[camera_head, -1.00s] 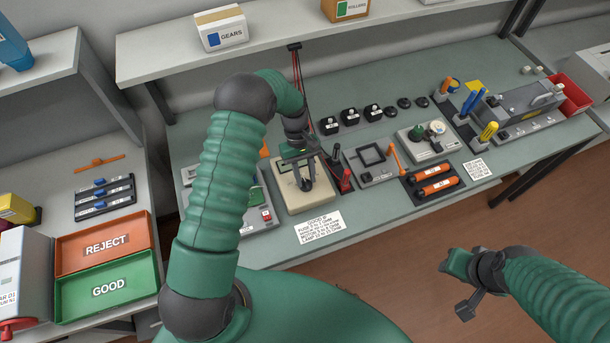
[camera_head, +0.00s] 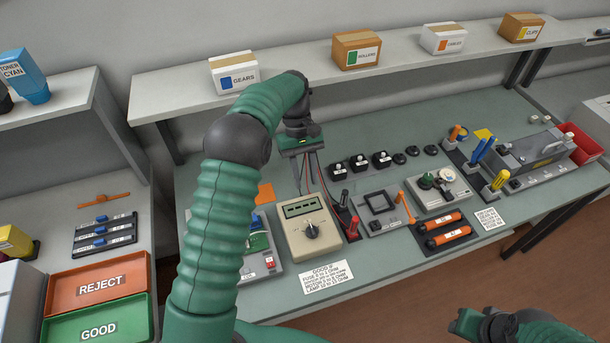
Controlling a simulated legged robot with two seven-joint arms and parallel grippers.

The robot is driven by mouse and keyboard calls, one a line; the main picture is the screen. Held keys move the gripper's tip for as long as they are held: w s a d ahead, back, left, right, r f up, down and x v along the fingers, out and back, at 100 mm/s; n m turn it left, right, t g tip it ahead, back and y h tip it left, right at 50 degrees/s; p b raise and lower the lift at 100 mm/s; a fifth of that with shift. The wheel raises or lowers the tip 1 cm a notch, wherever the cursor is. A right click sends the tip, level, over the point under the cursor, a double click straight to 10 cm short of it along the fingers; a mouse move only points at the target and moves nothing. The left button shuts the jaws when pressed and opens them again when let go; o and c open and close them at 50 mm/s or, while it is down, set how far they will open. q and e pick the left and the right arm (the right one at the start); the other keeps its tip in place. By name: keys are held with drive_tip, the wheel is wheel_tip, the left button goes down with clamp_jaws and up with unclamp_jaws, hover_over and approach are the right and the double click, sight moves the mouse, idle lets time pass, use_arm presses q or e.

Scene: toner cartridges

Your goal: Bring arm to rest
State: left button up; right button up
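My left arm reaches up from the bottom of the head view and bends over the bench. My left gripper (camera_head: 308,180) points down above the back of the bench, behind a beige multimeter (camera_head: 299,228) with a dial. Its fingers look spread, with nothing seen between them but thin red and black leads behind. It is clear of the meter. My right gripper (camera_head: 468,322) is at the bottom right edge, over the floor in front of the bench. It is small and partly cut off, so its fingers are not clear.
A shelf (camera_head: 420,72) with labelled boxes such as GEARS (camera_head: 234,73) runs above the bench near my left arm. REJECT (camera_head: 97,288) and GOOD (camera_head: 97,327) trays sit at left. Fuses (camera_head: 448,237), a test unit (camera_head: 381,208) and probes (camera_head: 352,229) lie right of the meter.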

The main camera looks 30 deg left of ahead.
use_arm(q)
drive_tip(key=shift+w+a+r, duration=0.1)
drive_tip(key=shift+a+r, duration=0.1)
drive_tip(key=shift+r, duration=0.25)
drive_tip(key=shift+d, duration=0.1)
drive_tip(key=s+d+f+m+t+y, duration=0.1)
drive_tip(key=s+d+m+t, duration=0.1)
drive_tip(key=s, duration=0.4)
drive_tip(key=s+d+f+m+t+y+b, duration=0.1)
drive_tip(key=s+d+m, duration=0.2)
drive_tip(key=s, duration=0.3)
drive_tip(key=s+d+f+m+t+y, duration=0.1)
drive_tip(key=s+d+f+m+t, duration=0.1)
drive_tip(key=s, duration=0.4)
drive_tip(key=d+m, duration=0.1)
drive_tip(key=m, duration=0.1)
drive_tip(key=shift+d+m+t, duration=0.3)
drive_tip(key=shift+d, duration=0.05)
drive_tip(key=shift+s+d, duration=0.15)
drive_tip(key=shift+d, duration=0.1)
drive_tip(key=shift+a, duration=0.15)
